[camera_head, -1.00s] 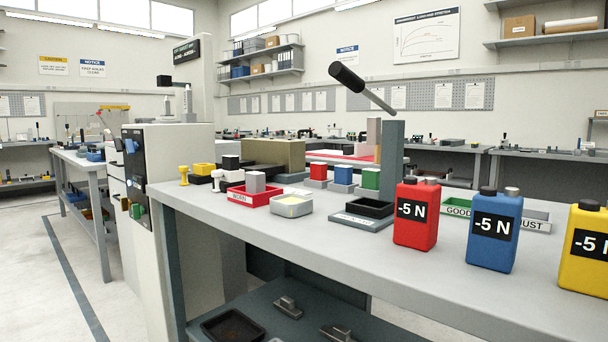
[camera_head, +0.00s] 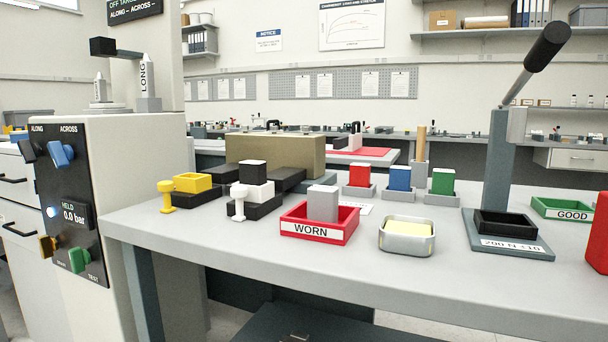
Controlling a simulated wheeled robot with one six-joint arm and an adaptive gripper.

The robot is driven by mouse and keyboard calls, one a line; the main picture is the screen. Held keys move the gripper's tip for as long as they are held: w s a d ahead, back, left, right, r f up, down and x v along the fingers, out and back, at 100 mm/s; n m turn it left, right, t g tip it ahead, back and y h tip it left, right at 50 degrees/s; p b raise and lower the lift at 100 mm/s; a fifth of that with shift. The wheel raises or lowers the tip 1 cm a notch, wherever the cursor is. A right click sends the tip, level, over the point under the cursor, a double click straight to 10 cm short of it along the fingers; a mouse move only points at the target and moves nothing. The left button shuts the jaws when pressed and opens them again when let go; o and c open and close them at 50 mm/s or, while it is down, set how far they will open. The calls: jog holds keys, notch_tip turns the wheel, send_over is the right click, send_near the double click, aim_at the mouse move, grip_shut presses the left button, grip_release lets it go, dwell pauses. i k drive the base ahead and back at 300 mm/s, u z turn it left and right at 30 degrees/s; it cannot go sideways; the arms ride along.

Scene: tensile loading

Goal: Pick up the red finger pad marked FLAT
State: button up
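A red block (camera_head: 360,174) stands upright in a small grey holder (camera_head: 360,191) towards the back of the bench, left of a blue block (camera_head: 400,178) and a green block (camera_head: 443,181) in similar holders. It is the only red block in this row. No FLAT marking is readable on it at this size. A white label strip lies on the bench in front of it, too small to read. My gripper is not in view.
In front stand a red WORN tray (camera_head: 342,238) holding a grey block and a metal tin (camera_head: 408,249). A lever press (camera_head: 497,165) stands to the right, with a green GOOD tray (camera_head: 546,207) beyond. Yellow, white and black pieces sit left. The bench's front strip (camera_head: 400,285) is clear.

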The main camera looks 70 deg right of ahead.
aim_at(359, 173)
jog(key=i, duration=1.2)
jog(key=z, duration=1.8)
